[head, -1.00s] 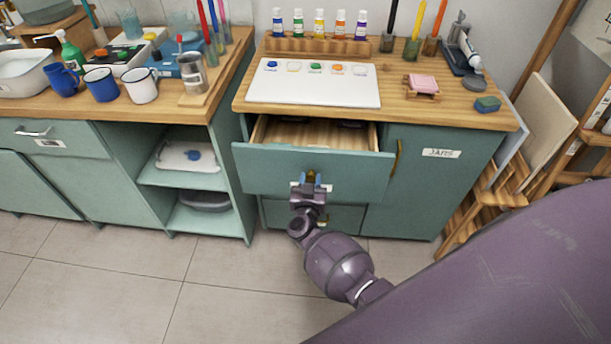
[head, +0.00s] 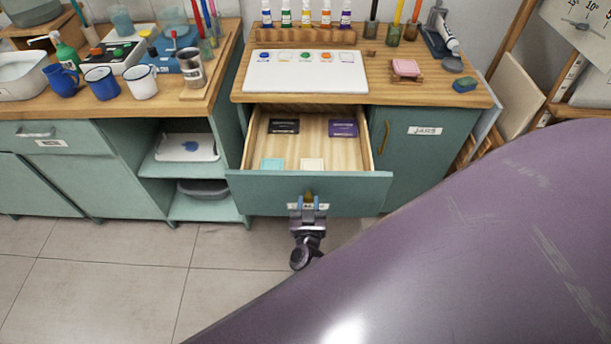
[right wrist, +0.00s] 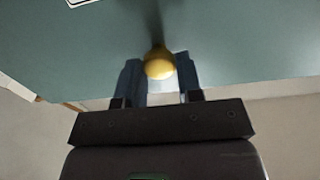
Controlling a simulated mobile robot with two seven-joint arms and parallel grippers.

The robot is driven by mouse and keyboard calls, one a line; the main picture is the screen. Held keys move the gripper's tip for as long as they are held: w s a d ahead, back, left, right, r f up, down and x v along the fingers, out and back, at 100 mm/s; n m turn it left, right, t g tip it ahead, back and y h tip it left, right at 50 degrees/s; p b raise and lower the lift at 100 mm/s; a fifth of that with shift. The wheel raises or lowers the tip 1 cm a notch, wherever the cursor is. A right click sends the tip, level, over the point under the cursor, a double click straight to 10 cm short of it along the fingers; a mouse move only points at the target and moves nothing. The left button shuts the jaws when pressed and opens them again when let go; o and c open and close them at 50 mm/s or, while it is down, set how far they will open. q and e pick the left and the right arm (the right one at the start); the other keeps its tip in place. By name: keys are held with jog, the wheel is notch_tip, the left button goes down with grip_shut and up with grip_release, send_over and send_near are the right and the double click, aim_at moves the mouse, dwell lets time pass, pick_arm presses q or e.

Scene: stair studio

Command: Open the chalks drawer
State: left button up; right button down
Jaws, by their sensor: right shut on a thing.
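The teal drawer (head: 262,183) under the right-hand worktop is pulled well out. Inside lie two dark flat boxes at the back, one black (head: 284,126) and one purple (head: 343,128), with a turquoise piece (head: 272,164) and a cream piece (head: 312,164) near the front. My right gripper (head: 308,203) is at the drawer front, shut on its brass knob (head: 309,196). In the right wrist view the round knob (right wrist: 159,64) sits between the two blue-grey fingers (right wrist: 160,82). The label behind the gripper is partly hidden and I cannot read it. My left gripper is not in view.
A cupboard door labelled JARS (head: 425,131) with a brass handle is shut, right of the drawer. The worktop above holds a white paint palette (head: 305,72) and paint bottles. Open tiled floor (head: 110,270) lies in front. My purple arm covers the lower right.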

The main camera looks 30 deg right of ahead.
jog(key=shift+p+v, duration=0.35)
jog(key=shift+v, duration=1.25)
jog(key=c, duration=0.8)
grip_release()
